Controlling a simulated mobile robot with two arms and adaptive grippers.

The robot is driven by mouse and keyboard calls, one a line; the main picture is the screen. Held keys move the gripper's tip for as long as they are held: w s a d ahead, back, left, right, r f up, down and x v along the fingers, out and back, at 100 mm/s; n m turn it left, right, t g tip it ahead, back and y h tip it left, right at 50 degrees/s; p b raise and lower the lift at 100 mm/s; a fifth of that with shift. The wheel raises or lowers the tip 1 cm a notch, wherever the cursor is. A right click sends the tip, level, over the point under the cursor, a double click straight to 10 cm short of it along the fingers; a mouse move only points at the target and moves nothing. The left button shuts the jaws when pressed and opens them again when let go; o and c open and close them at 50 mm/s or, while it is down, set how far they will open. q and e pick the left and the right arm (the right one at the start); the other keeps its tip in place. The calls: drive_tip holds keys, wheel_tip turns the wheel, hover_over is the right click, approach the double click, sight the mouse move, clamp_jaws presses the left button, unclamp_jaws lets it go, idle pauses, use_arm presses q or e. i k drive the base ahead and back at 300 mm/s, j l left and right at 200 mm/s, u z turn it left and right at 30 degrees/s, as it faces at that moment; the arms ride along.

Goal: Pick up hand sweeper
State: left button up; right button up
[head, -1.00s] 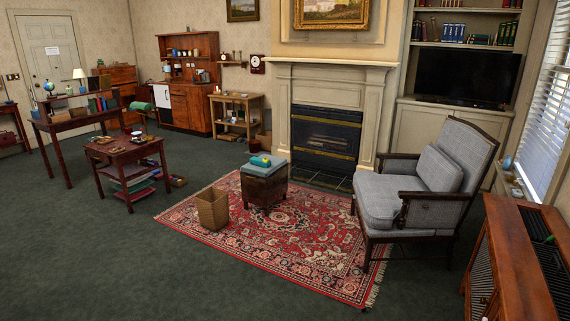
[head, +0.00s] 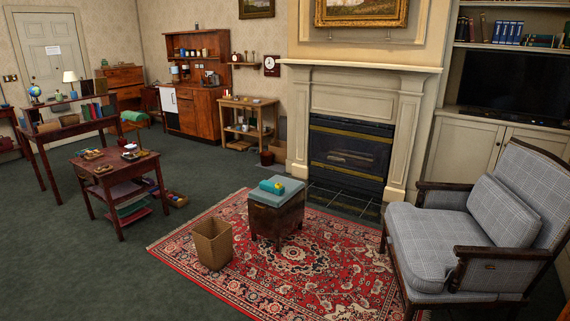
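I cannot make out a hand sweeper for certain in the head view. Small items too small to name lie on the low side table (head: 119,163) at the left. A teal item with a small yellow part (head: 271,187) lies on top of the dark box stool (head: 276,221) on the rug. Neither of my grippers shows in the head view.
A grey armchair (head: 450,245) stands at the right. A fireplace (head: 347,155) and a wooden hutch (head: 197,107) line the back. Green carpet (head: 90,275) is clear at front left.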

sight(266, 185)
drive_tip(key=i+j, duration=0.1)
drive_tip(key=i, duration=0.7)
drive_tip(key=i+j, duration=0.15)
drive_tip(key=i, duration=0.7)
drive_tip(key=i+j, duration=0.1)
drive_tip(key=i, duration=0.7)
drive_tip(key=i+l+u, duration=0.3)
drive_tip(key=i+l, duration=0.15)
drive_tip(key=i, duration=0.15)
drive_tip(key=i+l+u, duration=0.35)
drive_tip(key=i+l, duration=0.2)
drive_tip(key=i+l+u, duration=0.3)
drive_tip(key=i+l, duration=0.2)
drive_tip(key=l, duration=0.2)
